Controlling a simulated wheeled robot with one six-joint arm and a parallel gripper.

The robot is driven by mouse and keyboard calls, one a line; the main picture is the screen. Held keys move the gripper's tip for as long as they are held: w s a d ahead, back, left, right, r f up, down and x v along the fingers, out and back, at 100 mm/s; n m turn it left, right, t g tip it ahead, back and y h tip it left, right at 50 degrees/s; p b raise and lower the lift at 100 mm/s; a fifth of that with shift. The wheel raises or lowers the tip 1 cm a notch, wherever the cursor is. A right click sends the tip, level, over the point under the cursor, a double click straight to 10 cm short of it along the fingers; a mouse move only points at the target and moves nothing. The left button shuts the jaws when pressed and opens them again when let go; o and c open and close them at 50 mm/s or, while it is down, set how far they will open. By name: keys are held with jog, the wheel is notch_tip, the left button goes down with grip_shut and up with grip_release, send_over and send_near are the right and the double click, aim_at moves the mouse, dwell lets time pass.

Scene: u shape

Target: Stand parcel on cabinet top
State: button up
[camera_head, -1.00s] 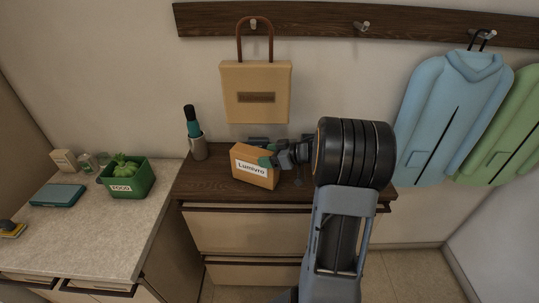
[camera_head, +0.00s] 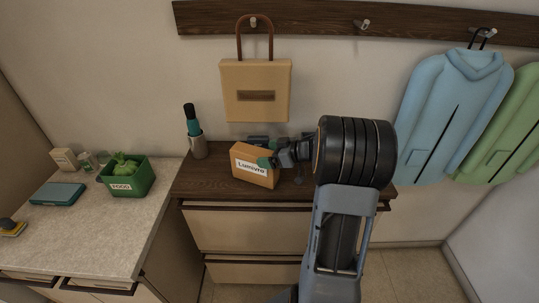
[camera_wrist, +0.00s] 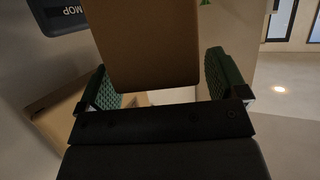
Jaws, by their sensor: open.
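The parcel, an orange-brown box with a white "Lumivro" label (camera_head: 251,174), stands on the dark wooden cabinet top (camera_head: 205,183). My gripper (camera_head: 268,156) reaches it from the right, and a green finger pad shows at the parcel's right edge. In the wrist view the parcel (camera_wrist: 145,45) is between the two green pads of my open gripper (camera_wrist: 164,84). The left pad is close to the parcel, and there is a clear gap on the right. The far finger is mostly hidden in the head view.
A metal cup with a teal-and-black item (camera_head: 197,140) stands left of the parcel. A tan bag (camera_head: 256,105) hangs above on a rail. The lower counter at left holds a green FOOD bin (camera_head: 128,178) and a teal case (camera_head: 57,194). Blue and green garments hang at right.

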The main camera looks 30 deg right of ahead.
jog(key=b+v, duration=0.1)
jog(key=v, duration=1)
jog(key=w+a+r+m+t+h, duration=0.4)
jog(key=w+r+m+h, duration=0.15)
jog(key=r+h, duration=0.45)
jog(key=s+a+f+m+g, duration=0.1)
jog(key=s+a+f+g, duration=0.4)
jog(key=s+a, duration=0.3)
jog(key=s+a+f+m+g+y, duration=0.1)
jog(key=s+a+f+g, duration=0.4)
jog(key=s+a, duration=0.3)
jog(key=shift+s+a+f+y, duration=0.3)
jog(key=shift+s+a+f, duration=0.05)
jog(key=shift+s, duration=0.65)
